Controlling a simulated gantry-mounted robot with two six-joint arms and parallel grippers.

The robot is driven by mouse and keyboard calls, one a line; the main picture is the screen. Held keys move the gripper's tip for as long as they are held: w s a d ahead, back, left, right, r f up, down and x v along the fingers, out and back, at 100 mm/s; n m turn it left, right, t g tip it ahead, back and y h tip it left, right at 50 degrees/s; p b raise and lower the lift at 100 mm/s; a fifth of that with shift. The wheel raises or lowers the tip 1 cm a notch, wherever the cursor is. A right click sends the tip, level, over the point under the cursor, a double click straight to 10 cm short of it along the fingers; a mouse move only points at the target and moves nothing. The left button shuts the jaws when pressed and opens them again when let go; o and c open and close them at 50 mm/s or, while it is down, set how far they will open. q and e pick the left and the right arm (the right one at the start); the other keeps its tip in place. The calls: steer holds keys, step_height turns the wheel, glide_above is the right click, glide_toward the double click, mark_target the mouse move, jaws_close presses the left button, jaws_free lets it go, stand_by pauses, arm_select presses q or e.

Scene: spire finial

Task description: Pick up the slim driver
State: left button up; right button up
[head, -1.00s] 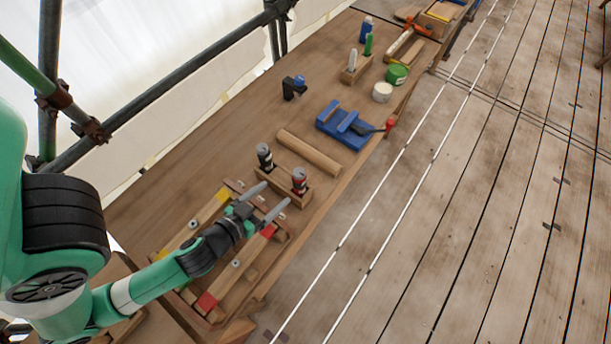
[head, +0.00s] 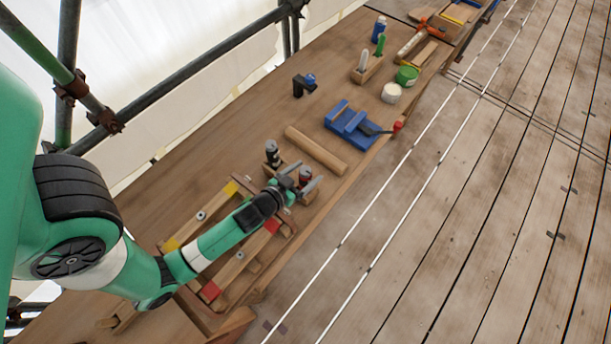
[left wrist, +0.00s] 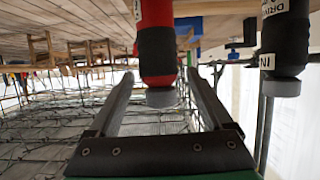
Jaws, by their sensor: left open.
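Two drivers stand handle-up in a wooden holder on the bench. One has a red and black handle (head: 305,174); the other has a dark handle with a grey end (head: 272,152). I cannot tell which is the slim one. My left gripper (head: 306,180) is open, with its fingers on either side of the red-and-black handle. In the left wrist view, that handle (left wrist: 157,50) is between the two open fingers (left wrist: 160,85), with a visible gap to each. The dark handle (left wrist: 286,45), with partly cut-off white lettering, stands outside them at right. My right gripper is out of view.
A wooden roller (head: 316,150) lies just beyond the holder. A blue fixture (head: 348,124) with a red-ended tool is farther along. A wooden frame with red and yellow patches (head: 232,268) lies under my left arm. Scaffold tubes (head: 190,80) run along the left.

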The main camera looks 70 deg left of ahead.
arm_select(q)
jaws_close()
stand_by(0.4)
stand_by(1.0)
